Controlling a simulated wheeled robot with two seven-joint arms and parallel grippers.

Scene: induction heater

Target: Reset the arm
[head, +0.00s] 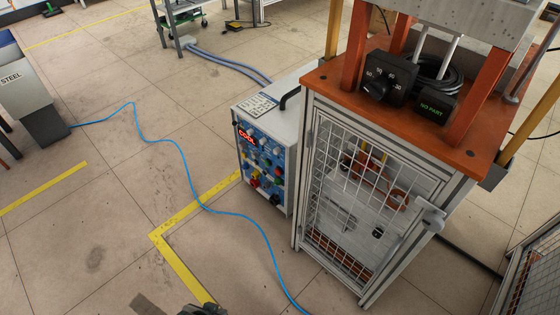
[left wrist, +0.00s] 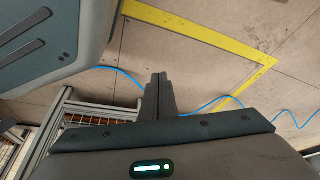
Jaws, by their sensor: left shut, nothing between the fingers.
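My left gripper (head: 203,309) shows only as a dark tip at the bottom edge of the head view. In the left wrist view its two fingers (left wrist: 159,94) are together, with nothing between them, above the tiled floor. The induction heater cabinet (head: 370,190) stands right of centre in the head view, with an orange top and a mesh door that looks shut. The left gripper is low and to the left of it, apart from it. My right gripper is in neither view.
A control box (head: 262,165) with a red lit display stands against the cabinet's left side. A blue cable (head: 178,150) runs across the floor. Yellow tape (head: 186,262) marks the floor. A grey bin (head: 45,122) is at the left. Open floor lies between.

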